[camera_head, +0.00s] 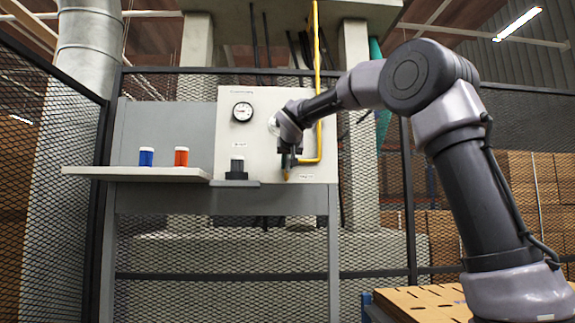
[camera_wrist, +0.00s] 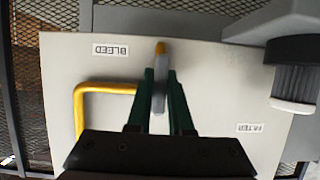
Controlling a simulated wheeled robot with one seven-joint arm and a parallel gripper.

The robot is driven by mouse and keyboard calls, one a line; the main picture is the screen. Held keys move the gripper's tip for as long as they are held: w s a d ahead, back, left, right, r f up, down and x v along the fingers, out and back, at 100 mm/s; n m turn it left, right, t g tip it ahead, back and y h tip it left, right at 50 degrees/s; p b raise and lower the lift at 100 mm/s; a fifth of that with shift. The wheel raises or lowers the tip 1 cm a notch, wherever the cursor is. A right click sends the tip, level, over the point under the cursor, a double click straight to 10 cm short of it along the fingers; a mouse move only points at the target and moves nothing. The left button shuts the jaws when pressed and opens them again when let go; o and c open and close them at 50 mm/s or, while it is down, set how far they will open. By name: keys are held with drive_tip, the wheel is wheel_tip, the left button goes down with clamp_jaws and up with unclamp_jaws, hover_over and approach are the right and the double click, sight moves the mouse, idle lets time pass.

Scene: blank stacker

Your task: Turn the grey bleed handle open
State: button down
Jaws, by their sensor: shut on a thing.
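The grey bleed handle (camera_wrist: 158,95) shows in the wrist view as a narrow bar with an orange-yellow tip (camera_wrist: 160,47). My gripper (camera_wrist: 161,75) has its dark green fingers on both sides of the bar, shut on it, with the tip sticking out beyond them. In the head view my gripper (camera_head: 288,158) is at the white panel (camera_head: 262,165), and the handle's orange tip (camera_head: 286,175) points down below the fingers. The rest of the handle is hidden there. The BLEED label (camera_wrist: 110,50) is beside the handle, upside down in the wrist view.
A yellow pipe (camera_head: 318,90) runs down the panel and bends toward the handle. A round gauge (camera_head: 242,111) is at upper left. A white-and-dark filter (camera_head: 237,168) sits left of the gripper. Blue (camera_head: 146,158) and orange (camera_head: 181,158) canisters stand on a shelf (camera_head: 135,174).

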drive_tip(key=shift+f, duration=0.1)
drive_tip(key=c, duration=0.8)
unclamp_jaws()
drive_tip(key=shift+s, duration=0.1)
drive_tip(key=v, duration=1)
drive_tip(key=shift+s+r, duration=0.25)
drive_tip(key=shift+s, duration=0.05)
